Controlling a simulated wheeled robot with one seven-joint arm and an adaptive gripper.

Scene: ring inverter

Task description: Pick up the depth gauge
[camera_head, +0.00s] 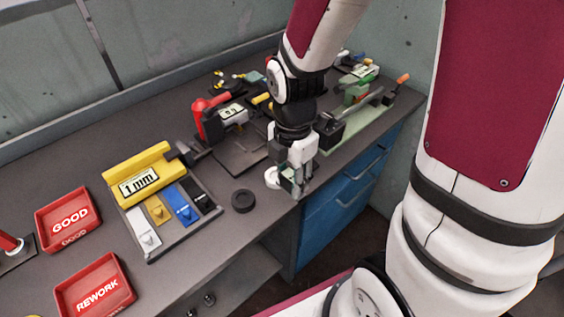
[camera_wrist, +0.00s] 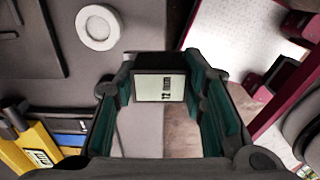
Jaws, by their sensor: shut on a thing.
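My gripper (camera_head: 297,178) is at the front edge of the bench, with its fingers pointing down. In the wrist view, a small dark-framed block with a pale label, which looks like the depth gauge (camera_wrist: 160,87), sits between the teal-padded fingers of my gripper (camera_wrist: 162,100). The label carries dark upside-down characters that seem to end in "mm". The fingers are shut on it. In the head view the gauge (camera_head: 288,178) is mostly hidden by the fingers. The floor shows past it in the wrist view, so it is held near or over the bench edge.
A white ring (camera_head: 271,177) lies just left of my gripper, and a black ring (camera_head: 243,201) lies further left. A tray with a yellow "1 mm" block (camera_head: 139,184) and coloured pieces stands left. Red GOOD (camera_head: 68,220) and REWORK (camera_head: 95,289) bins are beyond. Blue drawers (camera_head: 335,205) are below.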

